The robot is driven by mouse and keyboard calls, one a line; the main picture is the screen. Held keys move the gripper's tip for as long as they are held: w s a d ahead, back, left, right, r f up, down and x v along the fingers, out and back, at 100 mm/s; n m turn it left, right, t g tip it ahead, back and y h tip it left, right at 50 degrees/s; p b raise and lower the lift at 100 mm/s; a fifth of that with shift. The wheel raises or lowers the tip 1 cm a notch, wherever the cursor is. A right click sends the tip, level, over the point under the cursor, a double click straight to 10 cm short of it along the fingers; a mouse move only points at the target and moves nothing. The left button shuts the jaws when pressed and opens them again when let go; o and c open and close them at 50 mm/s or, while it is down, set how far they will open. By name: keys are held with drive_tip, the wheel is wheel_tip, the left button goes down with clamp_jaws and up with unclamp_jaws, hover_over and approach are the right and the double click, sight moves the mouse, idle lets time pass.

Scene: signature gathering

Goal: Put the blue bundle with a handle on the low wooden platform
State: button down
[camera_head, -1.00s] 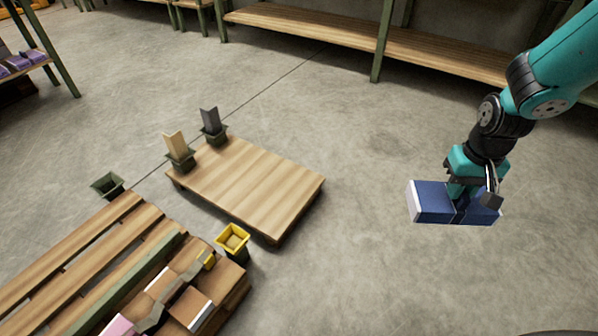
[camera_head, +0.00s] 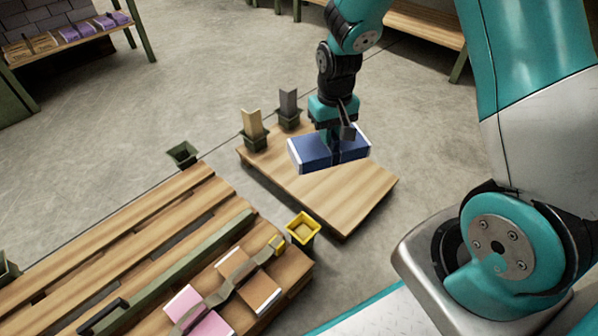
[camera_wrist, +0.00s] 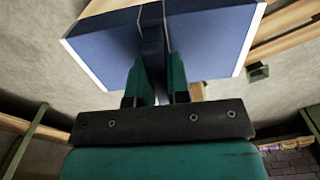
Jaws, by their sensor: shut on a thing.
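The blue bundle (camera_head: 312,152) is a blue block with white ends and a dark band around its middle. My gripper (camera_head: 338,136) is shut on its handle from above; the handle itself is mostly hidden by the fingers. The bundle looks held above the low wooden platform (camera_head: 345,205), over its back part; the exact gap is hard to tell. In the wrist view the blue bundle (camera_wrist: 100,50) fills the top, with my gripper's green fingers (camera_wrist: 155,80) at its middle.
A tan post (camera_head: 253,124) and a dark grey post (camera_head: 288,103) stand in green holders at the platform's back left. A slatted wooden pallet (camera_head: 130,235) with a pink-and-brown strapped bundle (camera_head: 250,282) lies at lower left.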

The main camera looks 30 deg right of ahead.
sight(335, 133)
drive_tip(key=w+d+f+m, duration=0.1)
drive_tip(key=d+f+m+b, duration=0.1)
drive_tip(key=m, duration=0.1)
drive_tip(key=w+d+f+m+b, duration=0.1)
drive_tip(key=m, duration=0.1)
drive_tip(key=shift+w+f, duration=0.2)
drive_tip(key=shift+w, duration=0.1)
drive_tip(key=w+d+f+m+b, duration=0.2)
drive_tip(key=d+f+m+b, duration=0.35)
drive_tip(key=d+m, duration=0.55)
drive_tip(key=w+d+f+m+b, duration=0.2)
drive_tip(key=d+f+m+b, duration=0.35)
drive_tip(key=m, duration=0.85)
drive_tip(key=shift+m, duration=0.4)
drive_tip(key=f+b, duration=0.3)
drive_tip(key=f, duration=0.3)
drive_tip(key=d+f+b, duration=0.1)
drive_tip(key=f+b, duration=0.3)
drive_tip(key=f, duration=0.3)
drive_tip(key=d+f+b, duration=0.1)
drive_tip(key=f+b, duration=0.2)
drive_tip(key=f, duration=0.4)
drive_tip(key=shift+w+f+b, duration=0.15)
drive_tip(key=shift+f+b, duration=0.1)
drive_tip(key=shift+b, duration=0.05)
drive_tip(key=shift+r, duration=0.15)
drive_tip(key=c, duration=1.1)
unclamp_jaws()
